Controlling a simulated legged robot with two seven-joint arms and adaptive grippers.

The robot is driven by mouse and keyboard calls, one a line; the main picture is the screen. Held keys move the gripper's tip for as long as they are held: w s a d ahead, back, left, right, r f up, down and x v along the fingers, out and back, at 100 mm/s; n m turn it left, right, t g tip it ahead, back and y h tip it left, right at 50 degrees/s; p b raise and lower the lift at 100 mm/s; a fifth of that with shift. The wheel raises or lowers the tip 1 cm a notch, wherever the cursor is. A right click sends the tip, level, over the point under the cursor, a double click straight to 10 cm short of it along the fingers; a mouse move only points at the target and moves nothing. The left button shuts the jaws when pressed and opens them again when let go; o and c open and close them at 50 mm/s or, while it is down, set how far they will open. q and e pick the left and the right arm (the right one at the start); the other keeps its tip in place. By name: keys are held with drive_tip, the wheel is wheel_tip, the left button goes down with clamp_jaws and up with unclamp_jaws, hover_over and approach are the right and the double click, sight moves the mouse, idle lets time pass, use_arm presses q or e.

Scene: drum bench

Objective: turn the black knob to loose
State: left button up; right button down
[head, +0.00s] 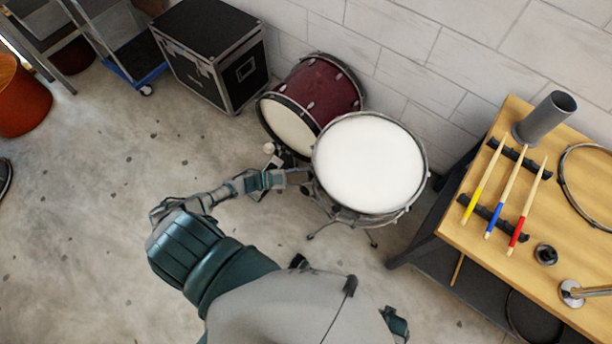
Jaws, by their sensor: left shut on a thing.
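A snare drum (368,163) with a white head stands on a tripod stand in the middle of the view. My left gripper (303,178) reaches from the left to the drum's near left side, at the rim and shell. It is shut on a small part there, at the place of the black knob. The knob itself is hidden by the fingers and too small to make out, so its turn position cannot be told. My right gripper is out of view.
A dark red drum (320,93) stands behind the snare, by a black case (210,50) and the wall. A wooden bench (445,225) on the right holds drumsticks (484,180), a grey tube (545,118) and a small black round piece (545,254).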

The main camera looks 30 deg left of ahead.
use_arm(q)
drive_tip(key=o, duration=1)
drive_tip(key=shift+s+a+f, duration=0.1)
drive_tip(key=shift+s+f, duration=0.05)
drive_tip(key=shift+f, duration=0.15)
drive_tip(key=shift+o, duration=0.6)
drive_tip(key=shift+a, duration=0.1)
drive_tip(key=shift+r, duration=0.1)
drive_tip(key=v, duration=1.2)
drive_tip(key=shift+w, duration=0.2)
